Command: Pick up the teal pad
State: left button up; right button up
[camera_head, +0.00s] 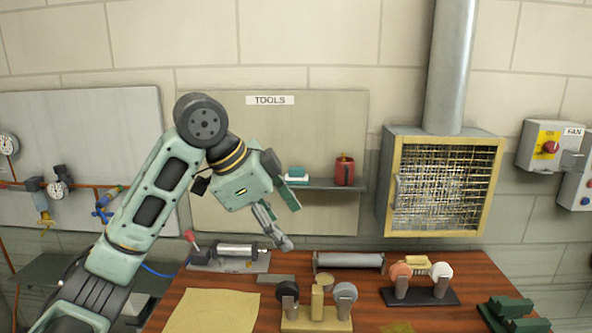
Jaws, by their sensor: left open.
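A small teal block (297,171), which looks like the teal pad, sits on a white piece on the narrow wall shelf (325,187) under the TOOLS sign. My left gripper (290,225) is open, with its fingers apart and nothing seen between them. It hangs in front of the tool board, above the back of the wooden table. One finger reaches just below the teal block in the picture; I cannot tell the depth gap. My right gripper is not in view.
A red container (344,170) stands on the shelf to the right. The wooden table (370,310) holds a grey roller (348,261), two stands with round wheels, and a tan sheet (212,312). Dark green blocks (512,312) lie at right. A mesh fan box (440,187) juts from the wall.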

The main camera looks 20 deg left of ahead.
aim_at(296, 175)
jog(key=i+j, duration=0.25)
jog(key=i, duration=0.2)
jog(key=i+j, duration=0.25)
jog(key=i, duration=0.2)
jog(key=i+j, duration=0.2)
jog(key=i, duration=0.2)
